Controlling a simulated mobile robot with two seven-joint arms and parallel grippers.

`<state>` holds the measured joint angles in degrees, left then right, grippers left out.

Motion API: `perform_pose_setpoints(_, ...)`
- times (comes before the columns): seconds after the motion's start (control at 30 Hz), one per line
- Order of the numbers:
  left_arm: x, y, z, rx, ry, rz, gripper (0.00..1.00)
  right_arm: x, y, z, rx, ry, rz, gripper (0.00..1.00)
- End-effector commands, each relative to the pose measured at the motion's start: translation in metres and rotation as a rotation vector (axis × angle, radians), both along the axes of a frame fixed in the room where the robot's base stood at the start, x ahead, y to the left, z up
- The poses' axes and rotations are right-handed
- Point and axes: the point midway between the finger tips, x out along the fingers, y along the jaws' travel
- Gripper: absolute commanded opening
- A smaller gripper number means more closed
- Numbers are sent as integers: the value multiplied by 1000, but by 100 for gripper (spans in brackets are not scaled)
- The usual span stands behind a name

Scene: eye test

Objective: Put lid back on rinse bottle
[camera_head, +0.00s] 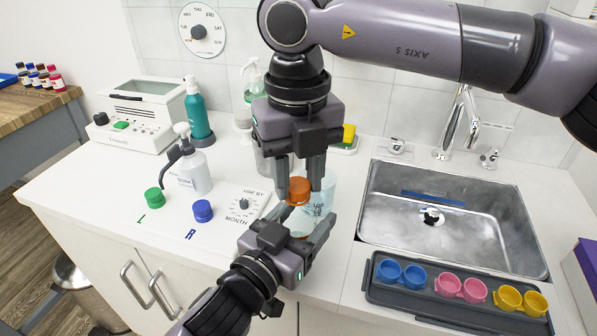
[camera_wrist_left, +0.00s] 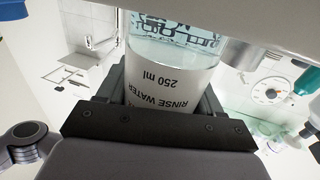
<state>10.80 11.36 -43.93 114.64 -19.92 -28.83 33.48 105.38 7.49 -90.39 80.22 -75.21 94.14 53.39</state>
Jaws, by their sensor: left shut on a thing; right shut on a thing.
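The rinse bottle (camera_wrist_left: 172,85) is clear with dark lettering reading "RINSE WATER 250 ml" in the left wrist view. My left gripper (camera_head: 304,226) is shut around the bottle's side at the counter's front, and the bottle is largely hidden in the head view. An orange lid (camera_head: 299,191) is between the fingers of my right gripper (camera_head: 299,185), which points down from above. The lid is over the bottle area. I cannot tell whether it touches the bottle's mouth.
A sink (camera_head: 440,215) lies right, with a dark tray (camera_head: 395,298) of coloured double cups in front. A green cap (camera_head: 154,197), a blue cap (camera_head: 203,210) and a white pump bottle (camera_head: 192,172) stand left. A teal pump bottle (camera_head: 196,110) stands behind.

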Motion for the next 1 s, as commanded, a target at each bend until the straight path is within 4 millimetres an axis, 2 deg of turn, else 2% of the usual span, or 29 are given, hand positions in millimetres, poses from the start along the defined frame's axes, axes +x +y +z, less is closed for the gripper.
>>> perform_pose_setpoints(1.0, 0, 0, -1, 2, 3, 1, 0, 2, 4, 0, 1, -2, -1656, 9)
